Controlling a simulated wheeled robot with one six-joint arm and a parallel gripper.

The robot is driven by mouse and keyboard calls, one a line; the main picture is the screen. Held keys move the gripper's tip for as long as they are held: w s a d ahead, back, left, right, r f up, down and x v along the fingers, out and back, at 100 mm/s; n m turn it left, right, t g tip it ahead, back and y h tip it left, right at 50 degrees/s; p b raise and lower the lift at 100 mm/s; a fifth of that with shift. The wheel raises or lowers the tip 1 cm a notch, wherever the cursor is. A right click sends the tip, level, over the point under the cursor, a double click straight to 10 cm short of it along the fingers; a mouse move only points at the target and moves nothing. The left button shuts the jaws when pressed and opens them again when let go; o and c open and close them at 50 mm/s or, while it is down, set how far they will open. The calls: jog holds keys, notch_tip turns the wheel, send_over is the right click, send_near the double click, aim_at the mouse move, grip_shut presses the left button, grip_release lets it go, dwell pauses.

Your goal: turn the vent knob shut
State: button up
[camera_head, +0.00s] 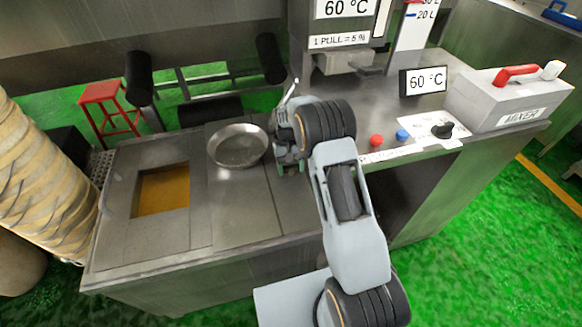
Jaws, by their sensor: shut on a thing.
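My gripper (289,158) points down over the steel counter, just right of a round metal pan. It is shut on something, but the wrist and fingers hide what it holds. A black knob (442,130) sits on the white panel at the right, in front of the mixer box. It stands well apart from my gripper. I cannot read a vent label on it, so I cannot tell whether it is the vent knob. A thin silver lever (290,91) sticks up just behind my gripper.
The metal pan (238,146) is close to my gripper's left. Left of it is a square opening with amber contents (162,190). A red button (376,140) and a blue button (402,135) lie right of my wrist. The mixer box (508,97) has a red lever (517,74).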

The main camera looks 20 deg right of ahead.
jog(key=o, duration=0.9)
jog(key=p+v, duration=0.1)
jog(key=v, duration=1.3)
jog(key=shift+s, duration=0.1)
jog(key=shift+f, duration=0.1)
jog(key=x, duration=0.4)
jog(key=shift+s+a+r+t+p, duration=0.1)
jog(key=shift+s+r+t+p, duration=1.4)
jog(key=shift+s+r, duration=2.55)
jog(key=shift+s+d+r+t+p, duration=0.1)
jog(key=shift+s+r+t+p, duration=1.35)
jog(key=shift+s+r, duration=2.55)
jog(key=shift+s+a+r+t+p, duration=0.1)
jog(key=shift+s+r+t+p, duration=1.6)
jog(key=shift+s, duration=3.7)
